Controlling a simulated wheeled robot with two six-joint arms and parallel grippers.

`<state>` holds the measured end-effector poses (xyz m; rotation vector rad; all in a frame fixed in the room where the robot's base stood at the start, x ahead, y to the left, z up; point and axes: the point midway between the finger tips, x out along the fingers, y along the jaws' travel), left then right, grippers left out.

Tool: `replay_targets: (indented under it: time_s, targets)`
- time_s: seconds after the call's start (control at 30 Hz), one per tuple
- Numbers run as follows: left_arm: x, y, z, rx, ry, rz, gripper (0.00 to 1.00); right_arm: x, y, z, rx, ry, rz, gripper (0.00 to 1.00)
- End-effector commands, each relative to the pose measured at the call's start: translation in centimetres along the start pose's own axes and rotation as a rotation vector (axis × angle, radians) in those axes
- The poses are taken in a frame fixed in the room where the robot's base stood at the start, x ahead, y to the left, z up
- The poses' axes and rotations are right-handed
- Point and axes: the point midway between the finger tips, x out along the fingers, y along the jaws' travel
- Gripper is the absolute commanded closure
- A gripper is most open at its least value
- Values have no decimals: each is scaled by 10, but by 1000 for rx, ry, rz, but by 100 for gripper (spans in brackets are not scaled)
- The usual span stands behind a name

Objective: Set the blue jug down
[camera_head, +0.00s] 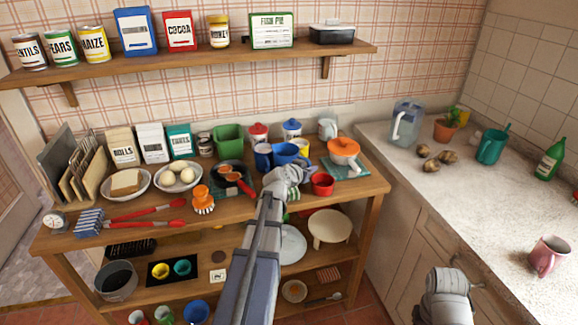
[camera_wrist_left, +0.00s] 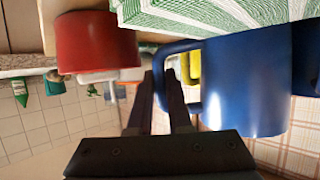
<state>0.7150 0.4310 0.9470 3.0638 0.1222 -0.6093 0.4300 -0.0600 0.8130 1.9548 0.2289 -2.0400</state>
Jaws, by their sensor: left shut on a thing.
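The blue jug (camera_head: 286,153) is near the back of the wooden table. In the left wrist view the jug (camera_wrist_left: 245,85) fills the right side, its handle between the fingers. My left gripper (camera_head: 291,172) is shut on this handle; its dark fingers show in the left wrist view (camera_wrist_left: 168,95). A green-and-white striped thing (camera_wrist_left: 220,14) lies close to the jug's end in that view. Whether the jug touches it or the table is unclear. My right arm shows at the lower right, but its fingers do not.
A red mug (camera_head: 322,184) stands just right of my left gripper. A dark blue mug (camera_head: 263,156), a black pan (camera_head: 230,172) and an orange pot (camera_head: 343,150) are close by. Shelves lie below the wooden tabletop (camera_head: 150,222).

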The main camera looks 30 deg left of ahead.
Motion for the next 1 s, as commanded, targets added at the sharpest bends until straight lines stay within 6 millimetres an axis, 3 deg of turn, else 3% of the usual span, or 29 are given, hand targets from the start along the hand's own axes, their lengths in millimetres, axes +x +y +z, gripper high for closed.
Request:
replay_targets:
  time_s: [1.0]
  targets:
    - [-2, 0, -6, 1, 1, -1, 100, -6, 1, 0, 0, 0, 0, 70]
